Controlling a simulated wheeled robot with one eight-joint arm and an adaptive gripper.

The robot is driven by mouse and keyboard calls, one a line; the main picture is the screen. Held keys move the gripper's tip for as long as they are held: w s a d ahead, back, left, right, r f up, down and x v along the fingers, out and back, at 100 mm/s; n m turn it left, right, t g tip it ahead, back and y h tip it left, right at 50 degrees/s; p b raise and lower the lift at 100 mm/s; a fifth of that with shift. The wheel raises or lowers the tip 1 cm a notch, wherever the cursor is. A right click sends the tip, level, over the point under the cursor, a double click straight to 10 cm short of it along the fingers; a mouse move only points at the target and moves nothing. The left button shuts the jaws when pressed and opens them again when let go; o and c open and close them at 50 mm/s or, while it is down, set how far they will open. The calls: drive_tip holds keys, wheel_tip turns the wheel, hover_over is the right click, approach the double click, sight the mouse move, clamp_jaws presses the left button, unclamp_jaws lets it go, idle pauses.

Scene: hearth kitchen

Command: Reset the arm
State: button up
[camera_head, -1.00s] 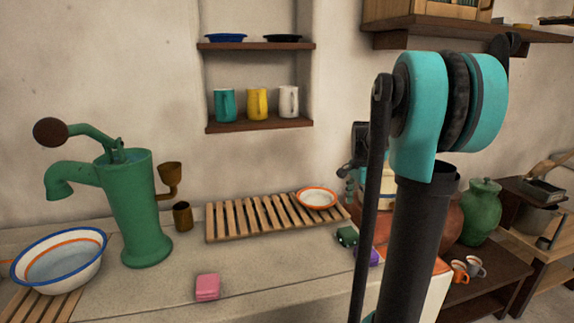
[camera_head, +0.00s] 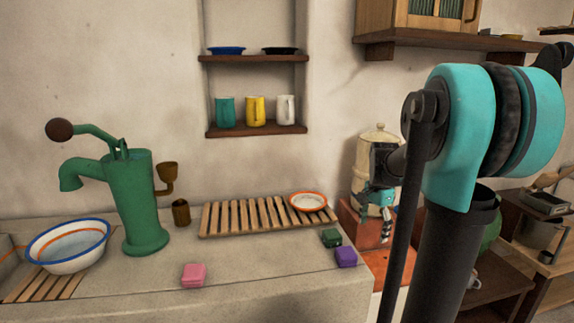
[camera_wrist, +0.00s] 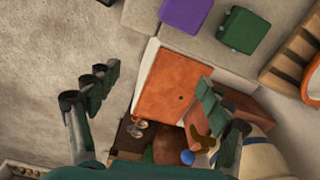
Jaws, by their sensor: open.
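My gripper (camera_head: 376,214) is open and empty in the head view, in front of the cream lidded pot and above the orange-topped surface right of the counter. Its fingers point down. In the wrist view the two fingers of my gripper (camera_wrist: 152,95) are spread wide, with nothing between them but the scene beyond. My arm's teal and black links fill the right of the head view and hide part of what lies behind.
A purple block (camera_head: 346,257), green block (camera_head: 331,238) and pink block (camera_head: 193,275) lie on the counter (camera_head: 255,262). A bowl (camera_head: 308,202) sits on the slatted rack (camera_head: 225,219). The cream pot (camera_head: 365,155) stands behind my gripper. A green pump (camera_head: 140,205) stands left.

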drive_tip(key=s+a+f+n+t, duration=0.1)
drive_tip(key=s+a+f+n, duration=0.3)
drive_tip(key=s, duration=0.5)
drive_tip(key=s+a+f+n+t, duration=0.2)
drive_tip(key=s+a+f+n, duration=0.2)
drive_tip(key=s+f+n, duration=0.4)
drive_tip(key=shift+s+a+f+n+t, duration=0.2)
drive_tip(key=shift+s+f+n+t, duration=0.15)
drive_tip(key=shift+s+n, duration=0.45)
drive_tip(key=shift+o, duration=0.4)
drive_tip(key=shift+w, duration=0.1)
